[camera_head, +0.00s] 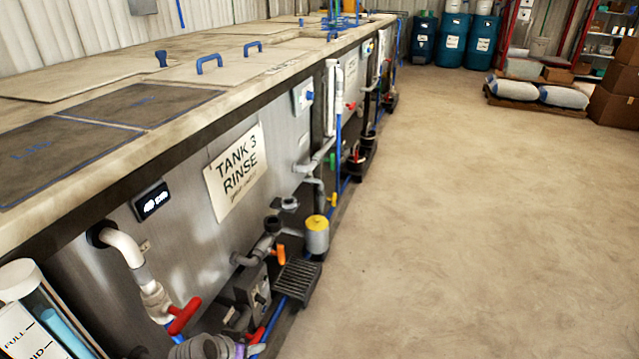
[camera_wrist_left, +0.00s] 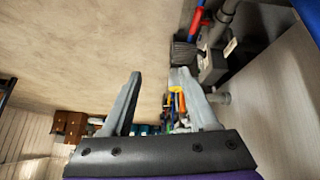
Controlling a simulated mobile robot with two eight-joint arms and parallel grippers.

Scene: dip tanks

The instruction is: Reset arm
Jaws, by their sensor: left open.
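My left gripper (camera_wrist_left: 158,75) shows in the left wrist view with its two grey fingers spread apart and nothing between them. Past the fingertips lie bare floor and, on the right, pipework along the tank front. In the head view, a grey and purple piece at the bottom edge may be part of my left wrist, but the fingers cannot be made out there. My right gripper is in neither view.
A long tank row (camera_head: 190,170) with a "TANK 3 RINSE" sign (camera_head: 235,172) runs along the left. Pipes, a red-handled valve (camera_head: 184,316) and a yellow-topped canister (camera_head: 317,232) jut from its front. Blue barrels (camera_head: 453,40) stand far back.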

